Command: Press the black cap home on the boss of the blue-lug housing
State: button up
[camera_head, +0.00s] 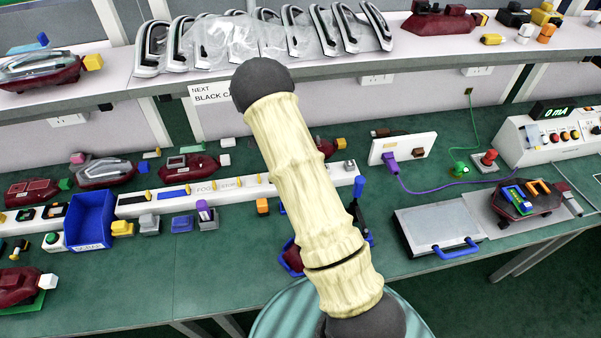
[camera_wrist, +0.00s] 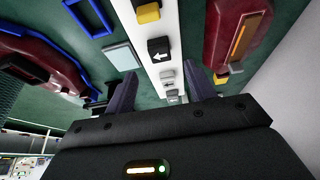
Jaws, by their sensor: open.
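My gripper (camera_wrist: 160,88) is open, with its two dark fingers apart and nothing between them, above the bench in the wrist view. In the head view it is hidden by my arm. A black block with a white arrow (camera_wrist: 158,47) sits on the white rail, beyond the fingers. I cannot tell whether it is the black cap. One dark red housing (camera_wrist: 30,46) lies left of the rail, and another (camera_wrist: 226,40), with a yellow end, lies right of it. I cannot tell which housing has the blue lug; no boss shows clearly.
The white rail (camera_head: 135,209) runs along the bench, with a blue bin (camera_head: 89,221) at its left. A grey case with a blue handle (camera_head: 437,230) and a meter box (camera_head: 540,137) stand at right. Bare bench (camera_head: 215,270) shows left of my arm.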

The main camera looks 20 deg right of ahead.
jog(key=shift+a+p+x, duration=0.1)
jog(key=shift+p+x, duration=0.4)
jog(key=shift+x, duration=0.85)
jog(key=shift+a+p+x, duration=0.15)
jog(key=shift+p+x, duration=0.3)
jog(key=shift+x, duration=0.85)
jog(key=shift+w, duration=0.1)
jog(key=c, duration=1)
jog(key=shift+c, duration=0.2)
